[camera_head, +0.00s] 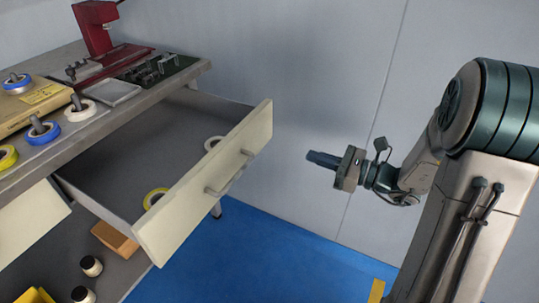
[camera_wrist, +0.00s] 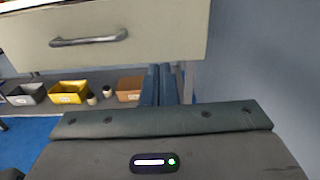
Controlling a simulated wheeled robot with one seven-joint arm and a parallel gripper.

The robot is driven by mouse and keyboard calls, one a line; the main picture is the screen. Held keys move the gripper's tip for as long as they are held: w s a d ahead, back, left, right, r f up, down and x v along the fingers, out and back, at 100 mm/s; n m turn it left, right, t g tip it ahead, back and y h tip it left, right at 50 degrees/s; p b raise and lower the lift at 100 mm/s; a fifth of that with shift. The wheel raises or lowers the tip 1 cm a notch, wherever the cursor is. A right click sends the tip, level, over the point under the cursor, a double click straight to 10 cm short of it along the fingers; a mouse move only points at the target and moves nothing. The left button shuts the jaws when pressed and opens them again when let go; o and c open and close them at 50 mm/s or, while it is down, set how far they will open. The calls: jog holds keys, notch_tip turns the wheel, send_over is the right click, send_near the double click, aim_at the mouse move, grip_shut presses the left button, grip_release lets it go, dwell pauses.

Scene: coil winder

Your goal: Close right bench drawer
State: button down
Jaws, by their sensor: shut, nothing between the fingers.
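The right bench drawer (camera_head: 205,190) stands pulled far out of the bench. Its cream front has a grey bar handle (camera_head: 230,172). A yellow tape roll (camera_head: 155,198) and a white tape roll (camera_head: 212,143) lie inside it. My gripper (camera_head: 312,158) is shut and empty, to the right of the drawer front and apart from it. In the wrist view the drawer front (camera_wrist: 150,50) and its handle (camera_wrist: 88,41) fill the top, with the gripper fingers (camera_wrist: 162,75) below its lower edge in the picture.
The bench top (camera_head: 110,122) holds tape rolls, a red machine (camera_head: 98,30) and a cardboard box (camera_head: 35,105). Another drawer front (camera_head: 30,220) is at the left. A lower shelf holds jars, a brown box (camera_head: 114,240) and a yellow bin. The blue floor (camera_head: 270,262) in front is clear.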

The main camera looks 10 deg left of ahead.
jog(key=b, duration=0.4)
send_near(257, 138)
jog(key=x, duration=0.5)
jog(key=shift+w+a+f, duration=0.15)
jog(key=shift+a, duration=0.15)
jog(key=shift+w+a, duration=0.25)
jog(key=shift+a, duration=0.25)
